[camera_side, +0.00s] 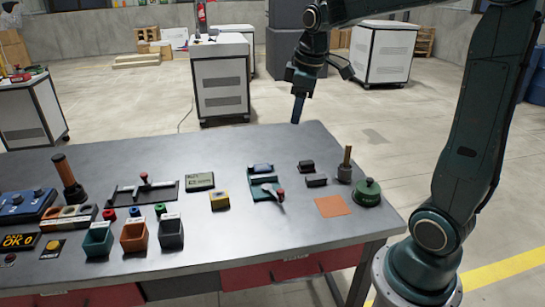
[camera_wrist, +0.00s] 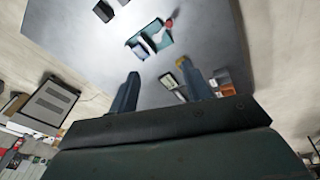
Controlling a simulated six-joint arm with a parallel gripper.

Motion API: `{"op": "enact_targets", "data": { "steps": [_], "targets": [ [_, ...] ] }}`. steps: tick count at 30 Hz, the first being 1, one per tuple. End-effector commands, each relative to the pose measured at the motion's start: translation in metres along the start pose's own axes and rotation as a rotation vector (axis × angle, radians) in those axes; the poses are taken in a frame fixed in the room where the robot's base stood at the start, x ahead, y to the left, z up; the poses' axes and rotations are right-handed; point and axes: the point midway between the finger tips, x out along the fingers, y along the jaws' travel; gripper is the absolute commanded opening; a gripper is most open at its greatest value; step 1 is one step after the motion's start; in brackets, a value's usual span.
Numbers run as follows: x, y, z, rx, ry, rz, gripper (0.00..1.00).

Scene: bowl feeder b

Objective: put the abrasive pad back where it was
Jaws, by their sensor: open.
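A flat orange square (camera_side: 332,206) lies on the table near its right front edge and looks most like the abrasive pad; I cannot be sure that it is. It lies apart from the dark green round-lidded object (camera_side: 367,192) on its right. My gripper (camera_side: 297,110) is raised above the far edge of the table, well away from the orange square. In the wrist view my gripper (camera_wrist: 160,73) shows its two fingers spread, with nothing between them. The orange square is not visible in the wrist view.
On the table (camera_side: 290,239) stand a teal fixture with a red knob (camera_side: 265,184), two dark blocks (camera_side: 306,167), a yellow block (camera_side: 219,200) and a green labelled box (camera_side: 200,181). Several open bins (camera_side: 134,237) and an upright brown-handled tool (camera_side: 68,178) stand left. The right front has bare tabletop.

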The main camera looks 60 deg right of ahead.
Motion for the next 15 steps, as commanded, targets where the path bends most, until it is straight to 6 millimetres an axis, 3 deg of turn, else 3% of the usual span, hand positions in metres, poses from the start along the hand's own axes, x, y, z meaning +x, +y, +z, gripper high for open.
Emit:
{"op": "enact_targets", "data": {
  "steps": [6, 15],
  "targets": [
    [-0.028, -0.054, 0.016, 0.095, 0.066, 0.02, 0.48],
    [-0.048, -0.119, 0.051, 0.237, 0.162, 0.019, 0.48]
  ]
}}
